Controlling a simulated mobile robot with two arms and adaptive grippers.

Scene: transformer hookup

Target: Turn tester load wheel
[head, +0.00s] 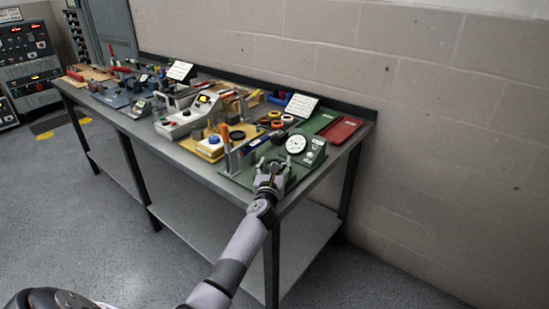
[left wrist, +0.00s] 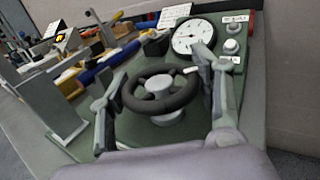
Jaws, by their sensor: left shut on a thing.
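The tester load wheel (left wrist: 135,101) is a dark round handwheel with a grey hub, on the green tester board (head: 237,180) near the table's right end. In the left wrist view, the two fingers of my left gripper (left wrist: 160,85) stand on opposite sides of its rim. My left gripper (head: 270,175) is shut on the wheel, which it partly hides in the head view. A white round dial (left wrist: 193,36) stands just behind the wheel, beside a green panel with knobs (left wrist: 232,46). It also shows in the head view (head: 296,144). My right gripper is not in view.
A grey upright plate (left wrist: 50,110) stands left of the wheel. A red board (head: 341,130) lies at the table's right end. Yellow (head: 205,150) and other fixtures crowd the table (head: 190,158) to the left. A block wall runs behind.

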